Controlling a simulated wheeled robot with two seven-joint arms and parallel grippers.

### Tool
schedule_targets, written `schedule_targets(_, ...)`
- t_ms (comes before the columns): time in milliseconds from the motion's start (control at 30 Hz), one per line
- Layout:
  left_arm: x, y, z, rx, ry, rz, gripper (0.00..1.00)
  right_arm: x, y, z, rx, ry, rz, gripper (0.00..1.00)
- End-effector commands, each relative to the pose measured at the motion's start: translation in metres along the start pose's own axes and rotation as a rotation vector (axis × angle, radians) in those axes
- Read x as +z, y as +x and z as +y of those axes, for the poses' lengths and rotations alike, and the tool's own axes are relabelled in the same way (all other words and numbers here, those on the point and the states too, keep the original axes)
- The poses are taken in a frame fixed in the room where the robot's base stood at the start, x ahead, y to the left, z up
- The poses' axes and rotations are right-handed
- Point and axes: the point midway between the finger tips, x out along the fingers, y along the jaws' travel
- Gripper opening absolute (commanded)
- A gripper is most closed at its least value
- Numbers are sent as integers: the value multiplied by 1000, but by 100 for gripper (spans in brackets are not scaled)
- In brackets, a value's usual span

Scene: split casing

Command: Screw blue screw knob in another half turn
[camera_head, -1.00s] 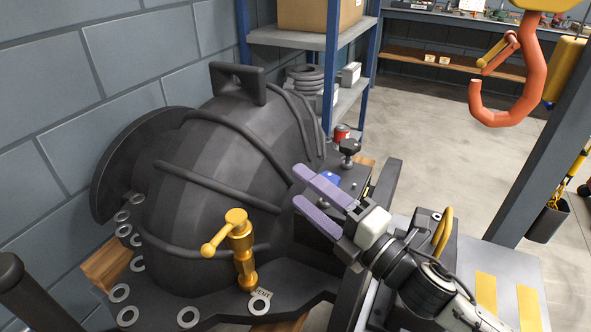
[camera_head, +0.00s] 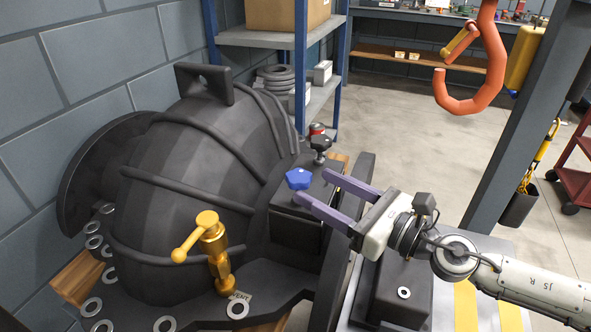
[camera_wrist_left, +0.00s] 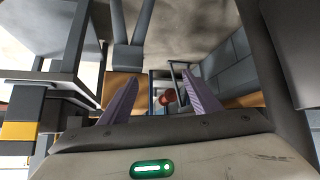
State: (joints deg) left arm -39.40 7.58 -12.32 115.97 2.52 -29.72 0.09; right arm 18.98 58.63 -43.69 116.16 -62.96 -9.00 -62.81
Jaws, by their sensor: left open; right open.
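The blue screw knob (camera_head: 299,179) sits on the dark flange of the casing (camera_head: 200,170), in full view in the head view. My right gripper (camera_head: 311,184) is open, its purple fingers pointing left toward the knob. The nearer finger's tip lies just below and right of the knob; the farther finger's tip is to its right. The knob does not look gripped, and I cannot tell whether a finger touches it. My left gripper (camera_wrist_left: 160,100) shows only in the left wrist view, open, with nothing between its fingers.
A yellow valve handle (camera_head: 208,240) stands on the front flange among several grey washers. A black knob (camera_head: 320,145) is behind the blue one. An orange hook (camera_head: 478,85) hangs at the upper right. A shelf (camera_head: 270,38) stands behind the casing. Open floor lies to the right.

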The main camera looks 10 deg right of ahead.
Motion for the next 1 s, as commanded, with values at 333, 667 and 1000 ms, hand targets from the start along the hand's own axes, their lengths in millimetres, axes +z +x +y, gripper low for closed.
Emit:
schedule_targets(333,-9,-13,1,-4,5,-11,57,4,59,0,-1,3,-4,57)
schedule_targets(667,-7,-14,3,-4,-1,-17,57,1,95,0,-1,3,0,57)
schedule_targets(1000,-6,-13,3,-4,-2,-19,57,0,97,0,-2,4,0,51)
